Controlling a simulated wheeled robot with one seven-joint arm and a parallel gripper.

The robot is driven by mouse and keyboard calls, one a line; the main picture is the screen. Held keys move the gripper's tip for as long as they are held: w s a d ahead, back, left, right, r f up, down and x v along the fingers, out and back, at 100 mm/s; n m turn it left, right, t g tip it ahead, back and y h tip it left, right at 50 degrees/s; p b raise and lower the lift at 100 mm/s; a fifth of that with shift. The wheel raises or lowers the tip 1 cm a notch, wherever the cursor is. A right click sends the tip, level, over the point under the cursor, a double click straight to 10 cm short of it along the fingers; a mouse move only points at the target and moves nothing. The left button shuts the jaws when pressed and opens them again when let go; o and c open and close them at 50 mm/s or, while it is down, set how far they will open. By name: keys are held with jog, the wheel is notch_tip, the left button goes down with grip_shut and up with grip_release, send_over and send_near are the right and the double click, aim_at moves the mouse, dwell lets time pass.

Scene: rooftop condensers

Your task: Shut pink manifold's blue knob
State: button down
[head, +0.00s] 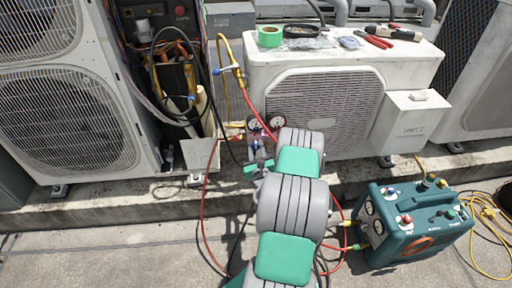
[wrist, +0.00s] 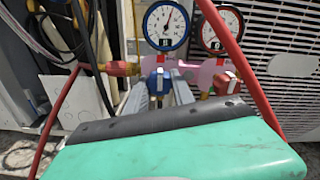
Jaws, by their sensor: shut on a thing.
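The pink manifold (wrist: 203,72) hangs upright in front of the white condenser, with a blue-faced gauge (wrist: 166,25) at left and a red-faced gauge (wrist: 221,29) at right. Its blue knob (wrist: 158,80) sits below the blue gauge, between the two grey fingers of my gripper (wrist: 160,93). The fingers are shut on the knob, one on each side. A red knob (wrist: 226,83) is to the right, outside the fingers. In the head view the manifold (head: 264,139) is small, and my arm partly covers the area below it.
Red and black hoses hang close around my gripper. A white condenser (head: 325,100) stands behind, with green tape (head: 270,36) and hand tools on top. An open electrical cabinet is at left. A teal recovery machine (head: 415,225) sits on the ground at right. The left front floor is fairly clear.

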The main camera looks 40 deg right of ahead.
dwell(0.4)
jog(key=c, duration=1.1)
grip_release()
jog(key=shift+o, duration=0.2)
jog(key=b+v, duration=0.1)
jog(key=v, duration=0.6)
jog(key=shift+s+a+b, duration=0.25)
jog(key=shift+s+b, duration=0.05)
jog(key=shift+s, duration=0.05)
